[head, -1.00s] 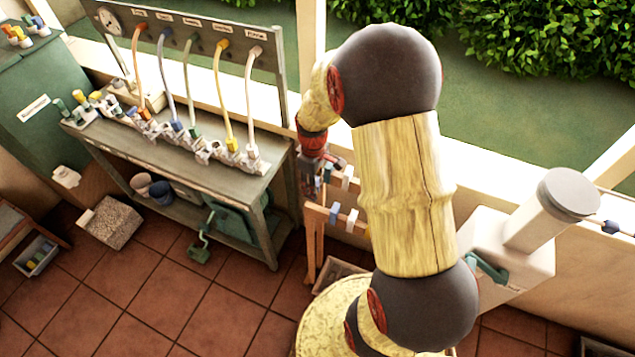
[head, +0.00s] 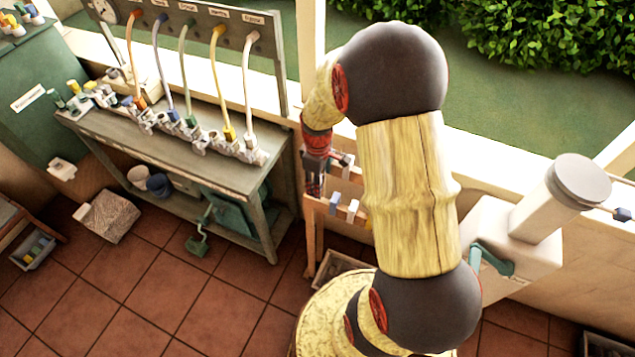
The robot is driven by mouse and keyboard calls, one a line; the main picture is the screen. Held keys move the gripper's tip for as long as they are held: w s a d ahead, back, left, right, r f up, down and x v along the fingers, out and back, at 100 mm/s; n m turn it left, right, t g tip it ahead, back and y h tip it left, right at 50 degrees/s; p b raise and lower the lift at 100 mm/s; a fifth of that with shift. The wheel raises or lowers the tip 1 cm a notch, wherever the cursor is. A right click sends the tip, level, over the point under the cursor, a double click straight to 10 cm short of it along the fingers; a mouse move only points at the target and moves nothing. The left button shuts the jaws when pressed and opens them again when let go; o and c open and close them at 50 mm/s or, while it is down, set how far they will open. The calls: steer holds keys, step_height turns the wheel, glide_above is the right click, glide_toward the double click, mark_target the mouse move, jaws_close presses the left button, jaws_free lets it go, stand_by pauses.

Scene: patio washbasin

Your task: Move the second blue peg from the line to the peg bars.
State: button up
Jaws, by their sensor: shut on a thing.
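My gripper (head: 314,184) points down at the left end of the wooden peg bars (head: 312,225), beside the bench. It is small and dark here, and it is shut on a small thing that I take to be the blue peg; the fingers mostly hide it. On the bars a blue peg (head: 335,201) and a white peg (head: 352,209) sit side by side, just right of my gripper. My own arm covers the right part of the bars. I cannot make out the line or any pegs on it.
A green-grey bench (head: 170,150) with coloured hoses and fittings stands left of the bars. A white pump-like unit (head: 520,235) with a grey-capped cylinder is at the right. A crate (head: 340,268) lies under the bars. The tiled floor (head: 150,290) in front is mostly clear.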

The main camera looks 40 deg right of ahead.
steer(key=shift+f+b, duration=2.1)
steer(key=shift+f, duration=1.35)
steer(key=o, duration=0.9)
steer(key=shift+o, duration=0.2)
steer(key=shift+r, duration=0.1)
step_height(320, 180, up, 8)
steer(key=p, duration=0.6)
